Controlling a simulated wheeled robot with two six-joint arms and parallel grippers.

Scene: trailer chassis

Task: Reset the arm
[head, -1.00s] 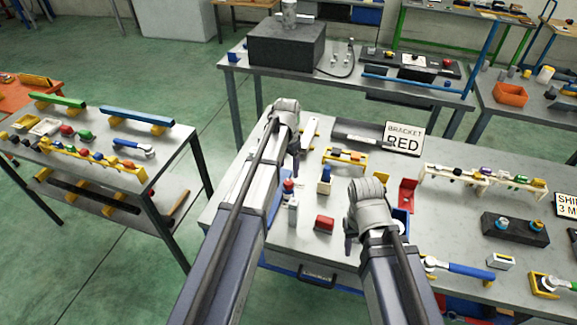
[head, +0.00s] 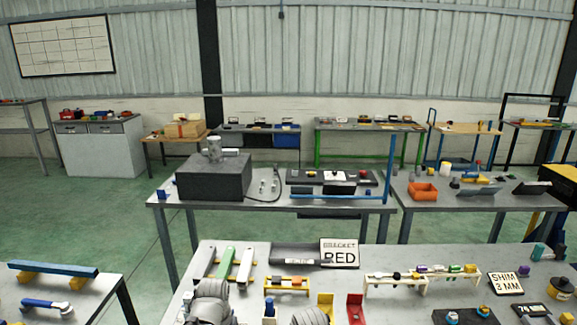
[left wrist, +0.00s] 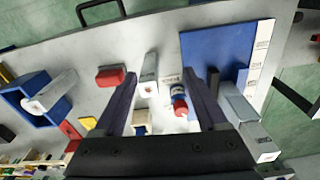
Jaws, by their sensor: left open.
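My left gripper (left wrist: 162,82) is open in the left wrist view, its two dark fingers spread above the grey bench top (left wrist: 115,45). A small bottle with a red cap (left wrist: 180,105) and a pale upright block (left wrist: 149,85) show between the fingers, and nothing is visibly held. The jaws of both are below the head picture, so the right gripper cannot be seen.
The near bench carries a bracket sign (head: 340,252), a red bracket (head: 355,308), a yellow rack (head: 286,285) and a cream rack (head: 420,279). In the wrist view, a red block (left wrist: 110,77) and blue box (left wrist: 37,98) lie left, a blue panel (left wrist: 217,52) right.

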